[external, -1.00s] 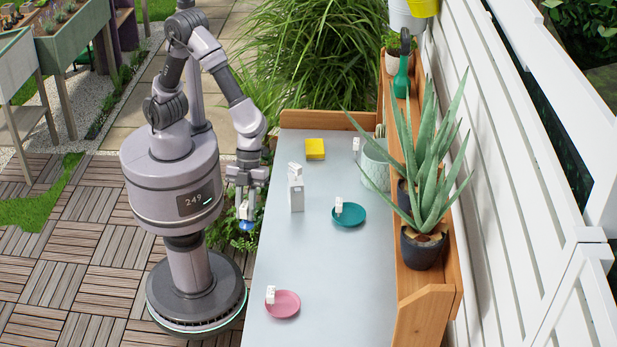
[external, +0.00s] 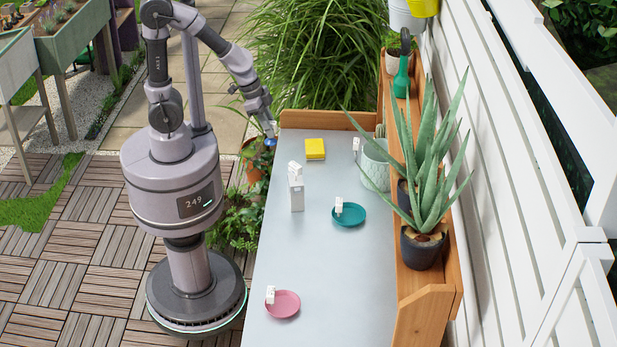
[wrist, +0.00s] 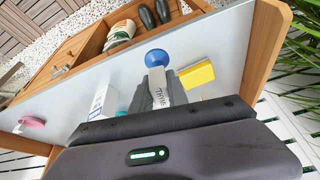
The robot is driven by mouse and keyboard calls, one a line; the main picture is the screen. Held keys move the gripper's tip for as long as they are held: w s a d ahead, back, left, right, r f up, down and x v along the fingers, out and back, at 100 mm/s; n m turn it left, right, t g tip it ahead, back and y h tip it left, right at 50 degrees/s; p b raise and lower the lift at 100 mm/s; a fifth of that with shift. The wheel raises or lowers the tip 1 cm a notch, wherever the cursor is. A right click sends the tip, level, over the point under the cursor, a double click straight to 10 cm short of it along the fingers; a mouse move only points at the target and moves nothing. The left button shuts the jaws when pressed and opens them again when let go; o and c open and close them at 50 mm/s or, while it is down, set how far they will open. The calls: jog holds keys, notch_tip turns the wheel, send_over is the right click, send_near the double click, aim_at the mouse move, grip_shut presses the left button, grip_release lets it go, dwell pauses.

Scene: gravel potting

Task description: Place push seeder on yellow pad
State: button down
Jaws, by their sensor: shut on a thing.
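The push seeder shows its blue round end (wrist: 157,57) and a white lettered body (wrist: 158,82) in the wrist view. My gripper (wrist: 160,92) is shut on its body, and the blue end sticks out past the fingers. In the external view my gripper (external: 267,129) is off the left side of the table near its far end, with the blue end (external: 270,143) low. The yellow pad (external: 315,149) lies on the table's far end, to the right of my gripper. It also shows in the wrist view (wrist: 197,73), right of the seeder, with nothing on it.
A white box (external: 296,193) with a small white tag stands on the grey table (external: 330,270). A teal saucer (external: 352,214) and a pink saucer (external: 283,304) also have white tags. A pale pot (external: 375,169) stands right of the pad. A wooden rim (external: 320,121) edges the far end.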

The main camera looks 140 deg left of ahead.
jog(key=s+a+n, duration=0.1)
jog(key=s+n, duration=0.1)
jog(key=s, duration=0.1)
jog(key=p, duration=0.6)
send_over(315, 146)
jog(key=shift+y, duration=0.3)
notch_tip(315, 146, down, 5)
jog(key=shift+s+f, duration=0.1)
jog(key=shift+f, duration=0.1)
jog(key=c, duration=1.4)
grip_release()
jog(key=shift+o, duration=0.5)
